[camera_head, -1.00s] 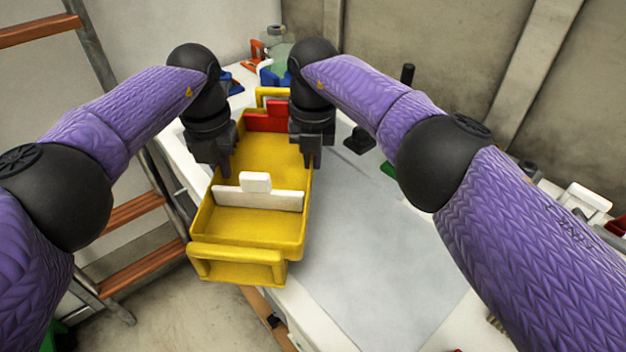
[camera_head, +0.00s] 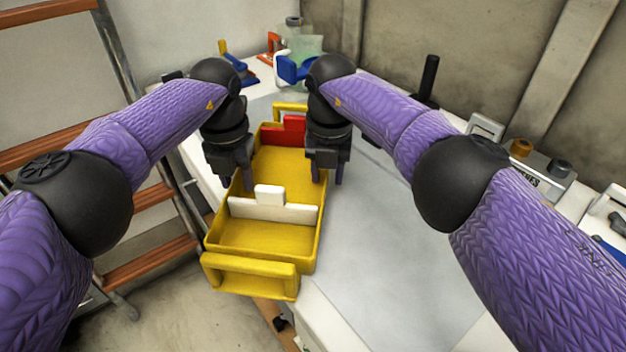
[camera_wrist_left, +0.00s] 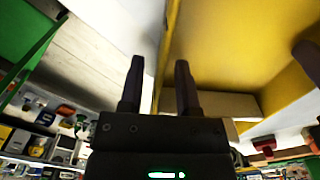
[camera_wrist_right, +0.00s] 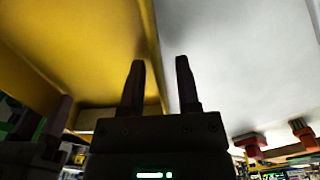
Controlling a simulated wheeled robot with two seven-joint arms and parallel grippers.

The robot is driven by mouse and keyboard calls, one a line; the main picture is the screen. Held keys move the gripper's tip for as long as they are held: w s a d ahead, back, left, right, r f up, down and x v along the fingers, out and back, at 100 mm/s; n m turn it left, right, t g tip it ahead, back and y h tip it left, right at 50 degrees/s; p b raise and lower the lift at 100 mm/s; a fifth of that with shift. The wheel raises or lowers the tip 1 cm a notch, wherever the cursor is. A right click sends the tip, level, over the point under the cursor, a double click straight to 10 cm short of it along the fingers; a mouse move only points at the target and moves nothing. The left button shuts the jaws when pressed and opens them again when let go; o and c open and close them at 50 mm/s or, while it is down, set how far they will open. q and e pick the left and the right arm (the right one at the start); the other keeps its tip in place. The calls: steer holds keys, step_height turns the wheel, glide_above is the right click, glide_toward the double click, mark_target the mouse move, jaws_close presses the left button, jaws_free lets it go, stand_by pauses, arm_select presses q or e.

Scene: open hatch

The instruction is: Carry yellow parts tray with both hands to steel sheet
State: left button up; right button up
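The yellow parts tray (camera_head: 262,237) is long, with a handle at each end, a white divider (camera_head: 300,213) and a red piece (camera_head: 288,128) inside. Its near end appears to jut past the table edge. My left gripper (camera_head: 234,182) is at its left wall and my right gripper (camera_head: 327,178) at its right wall. In the left wrist view (camera_wrist_left: 160,75) and right wrist view (camera_wrist_right: 160,75), the fingers stand apart on either side of a wall, with gaps visible. The grey steel sheet (camera_head: 375,270) lies flat on the table, right of the tray.
Blue and red tools (camera_head: 290,68) and a clear green item stand at the back. A black upright post (camera_head: 429,78) and several boxes line the right wall. A ladder (camera_head: 150,200) stands at left. The sheet's visible surface is clear.

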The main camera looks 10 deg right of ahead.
arm_select(q)
step_height(320, 180, up, 7)
steer(key=shift+r, duration=0.25)
arm_select(e)
step_height(320, 180, up, 8)
steer(key=shift+f, duration=0.2)
stand_by(0.3)
